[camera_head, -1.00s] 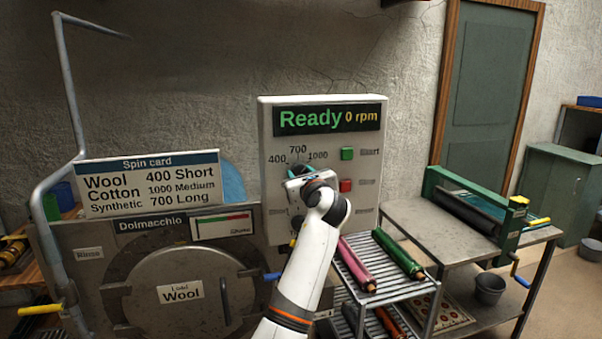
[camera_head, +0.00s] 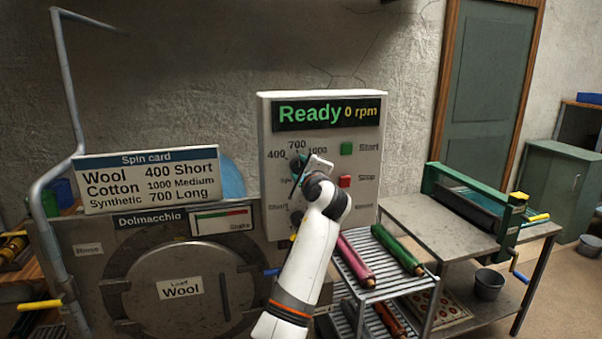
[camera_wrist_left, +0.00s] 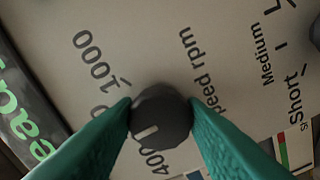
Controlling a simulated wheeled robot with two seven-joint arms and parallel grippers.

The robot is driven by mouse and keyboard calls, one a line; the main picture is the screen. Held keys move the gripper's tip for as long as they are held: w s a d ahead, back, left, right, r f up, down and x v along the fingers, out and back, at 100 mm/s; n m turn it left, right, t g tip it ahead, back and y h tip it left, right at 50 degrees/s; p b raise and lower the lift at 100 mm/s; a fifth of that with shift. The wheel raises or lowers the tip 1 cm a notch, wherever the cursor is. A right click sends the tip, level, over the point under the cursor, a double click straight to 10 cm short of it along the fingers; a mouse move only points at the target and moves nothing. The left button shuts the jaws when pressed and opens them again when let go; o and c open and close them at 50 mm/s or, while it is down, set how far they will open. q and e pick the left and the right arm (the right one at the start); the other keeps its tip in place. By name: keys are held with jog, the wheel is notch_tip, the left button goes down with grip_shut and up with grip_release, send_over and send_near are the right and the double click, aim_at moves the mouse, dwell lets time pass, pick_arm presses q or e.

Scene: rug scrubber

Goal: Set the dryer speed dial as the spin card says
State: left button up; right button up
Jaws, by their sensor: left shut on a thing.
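The spin card (camera_head: 150,180) reads Wool 400 Short, Cotton 1000 Medium, Synthetic 700 Long. The load label (camera_head: 181,288) on the dryer door reads Wool. The dark speed dial (camera_wrist_left: 161,115) sits between the teal fingers of my left gripper (camera_wrist_left: 160,118), which is shut on it. The dial's pale mark lies on its lower-left side in the wrist view, near the 400 label (camera_wrist_left: 156,160); its exact setting is hard to tell. The 700 label is mostly hidden by a finger there. In the head view my left gripper (camera_head: 298,170) covers much of the dial.
The control box display (camera_head: 327,113) reads Ready 0 rpm. Green Start (camera_head: 346,149) and red Stop (camera_head: 344,181) buttons are close right of my gripper. A lower dial (camera_head: 296,216) is partly hidden. A rack (camera_head: 385,285) with coloured rollers stands right of my arm.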

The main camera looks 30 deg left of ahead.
pick_arm(q)
jog(key=n+b, duration=0.5)
jog(key=n, duration=0.6)
dwell(0.6)
jog(key=o, duration=1)
jog(key=b+v, duration=0.3)
jog(key=v, duration=0.9)
jog(key=shift+b, duration=0.3)
